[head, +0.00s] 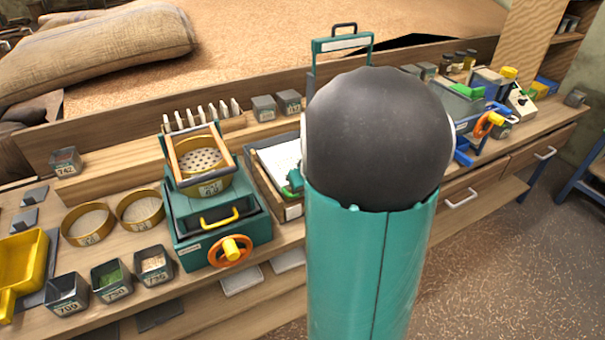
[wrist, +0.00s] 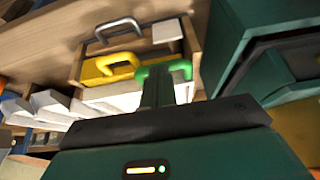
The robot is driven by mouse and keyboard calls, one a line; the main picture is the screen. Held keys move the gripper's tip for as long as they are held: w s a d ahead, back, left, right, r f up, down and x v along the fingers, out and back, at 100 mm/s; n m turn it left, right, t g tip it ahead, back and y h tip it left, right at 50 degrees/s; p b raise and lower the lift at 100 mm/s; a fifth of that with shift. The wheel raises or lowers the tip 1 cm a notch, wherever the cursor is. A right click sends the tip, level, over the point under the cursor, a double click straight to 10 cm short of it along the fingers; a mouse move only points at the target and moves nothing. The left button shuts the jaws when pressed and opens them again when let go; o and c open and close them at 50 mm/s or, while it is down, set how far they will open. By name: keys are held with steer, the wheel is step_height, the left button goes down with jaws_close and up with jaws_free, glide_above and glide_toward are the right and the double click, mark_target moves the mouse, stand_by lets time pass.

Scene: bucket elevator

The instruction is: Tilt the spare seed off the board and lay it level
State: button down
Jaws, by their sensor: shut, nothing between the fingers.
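No seed on a board can be made out for certain in either view. In the head view a shallow wooden tray (head: 262,182) holds a white sheet (head: 281,160), partly hidden by my arm. My gripper (wrist: 166,88) shows in the wrist view as dark fingers close together, shut and empty. Beyond their tips is a bright green curved piece (wrist: 178,67); whether they touch cannot be told.
A teal machine (head: 215,227) with a tilted wooden-framed sieve (head: 200,160) stands left of the tray. Round sieves (head: 88,223), small bins (head: 112,280) and a yellow scoop (head: 22,265) lie farther left. Jars and devices crowd the bench at right.

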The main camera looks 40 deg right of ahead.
steer(key=shift+s+a+f, duration=0.1)
steer(key=shift+s+f, duration=0.2)
steer(key=shift+f, duration=0.6)
steer(key=s+f+v, duration=0.1)
steer(key=s+v, duration=0.1)
steer(key=v, duration=0.9)
steer(key=shift+s+a+r, duration=0.2)
steer(key=shift+s+a, duration=0.1)
steer(key=shift+a, duration=0.05)
